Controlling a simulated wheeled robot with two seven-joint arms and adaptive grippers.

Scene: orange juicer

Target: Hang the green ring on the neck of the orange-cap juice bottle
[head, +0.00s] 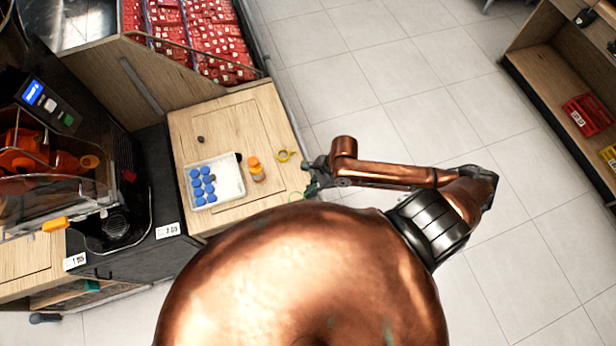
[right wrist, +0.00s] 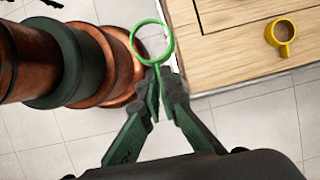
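The orange-cap juice bottle (head: 257,171) stands upright on the wooden counter, just right of a white tray. The thin green ring (right wrist: 173,43) is held by its tab between the fingertips of my right gripper (right wrist: 160,80), which is shut on it. In the head view my right gripper (head: 314,181) is at the counter's right edge, to the right of the bottle and apart from it. The ring shows there only as a faint green line (head: 295,196). The bottle is not in the right wrist view. My left gripper is not in view.
The white tray (head: 234,180) holds several blue-capped bottles. A juicer machine (head: 121,222) stands at left. Open floor lies right.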

